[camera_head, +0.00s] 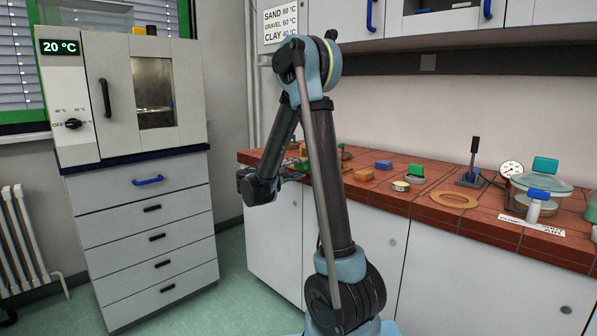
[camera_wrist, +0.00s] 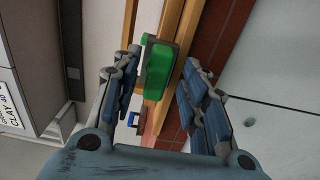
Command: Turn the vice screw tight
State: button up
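My gripper (camera_wrist: 162,72) is open in the wrist view, its two fingers apart. A green block-like piece (camera_wrist: 158,68) shows between and beyond the fingertips, close to the left finger. I cannot tell whether it touches. Wooden bars (camera_wrist: 185,42) run beside and behind it. I cannot make out the vice or its screw with certainty; the green piece and bars may belong to it. In the head view, my gripper (camera_head: 296,164) is at the left end of the tiled bench, partly hidden behind my arm, and small green parts show around it.
The red-tiled bench (camera_head: 400,203) holds an orange block (camera_head: 364,175), a blue block (camera_head: 383,164), a tape-like ring (camera_head: 401,186), a flat tan ring (camera_head: 455,199), a lever device (camera_head: 470,175), a dial gauge (camera_head: 510,169) and a glass dish (camera_head: 541,182). An oven cabinet (camera_head: 118,95) stands left.

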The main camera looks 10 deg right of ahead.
jog(key=v, duration=1)
jog(key=shift+s+a, duration=0.2)
jog(key=shift+a, duration=0.15)
